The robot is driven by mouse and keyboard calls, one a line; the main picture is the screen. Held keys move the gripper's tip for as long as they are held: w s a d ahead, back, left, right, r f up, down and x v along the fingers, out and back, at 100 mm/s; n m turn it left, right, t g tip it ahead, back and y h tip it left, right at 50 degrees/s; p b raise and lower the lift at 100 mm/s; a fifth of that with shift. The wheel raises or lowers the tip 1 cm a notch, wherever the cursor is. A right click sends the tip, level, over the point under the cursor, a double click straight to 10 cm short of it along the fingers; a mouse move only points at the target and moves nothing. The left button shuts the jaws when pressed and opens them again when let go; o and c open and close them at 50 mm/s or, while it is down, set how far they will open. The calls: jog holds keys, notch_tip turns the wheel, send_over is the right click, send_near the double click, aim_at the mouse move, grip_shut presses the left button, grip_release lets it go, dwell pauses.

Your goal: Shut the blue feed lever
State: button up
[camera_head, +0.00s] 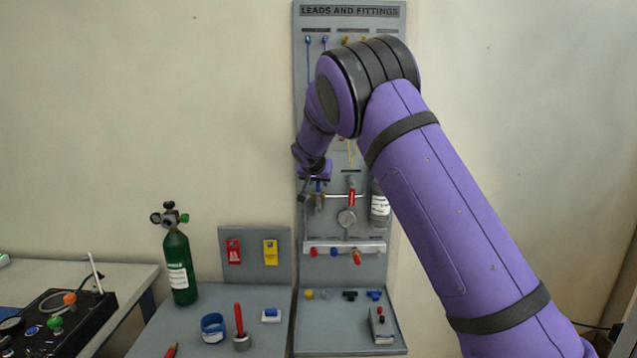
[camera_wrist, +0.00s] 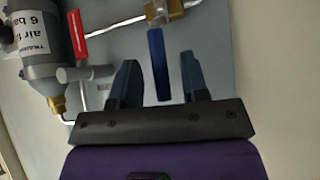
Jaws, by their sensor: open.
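The blue feed lever (camera_wrist: 158,65) hangs from a brass valve (camera_wrist: 165,10) in the wrist view. It runs lengthwise toward my palm. My gripper (camera_wrist: 160,72) is open, with one finger on each side of the lever and a gap showing on both sides. The depth between fingers and lever is hard to judge. In the head view my gripper (camera_head: 313,182) is small and dark at the grey panel (camera_head: 300,120), and the lever is mostly hidden behind it.
A red lever (camera_wrist: 76,35) sits on pipework beside a grey cylinder (camera_wrist: 40,50), close to one finger. A green bottle (camera_head: 178,268) stands on the bench at left.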

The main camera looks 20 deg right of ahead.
jog(key=v, duration=0.9)
jog(key=shift+s+r, duration=0.15)
jog(key=s+d+r+n+g+y, duration=0.1)
jog(key=s+d+r, duration=0.1)
jog(key=s, duration=0.7)
jog(key=s+d+r+y, duration=0.1)
jog(key=s+d+r, duration=0.15)
jog(key=s, duration=0.65)
jog(key=s+d+r+n+g+y, duration=0.1)
jog(key=s+d+r, duration=0.15)
jog(key=s, duration=0.65)
jog(key=s+a+f+n, duration=0.2)
jog(key=s, duration=1.1)
jog(key=s+a+f+n+g+y, duration=0.1)
jog(key=s+f+n, duration=0.1)
jog(key=s, duration=1.1)
jog(key=shift+a+f, duration=0.2)
jog(key=shift+a, duration=0.2)
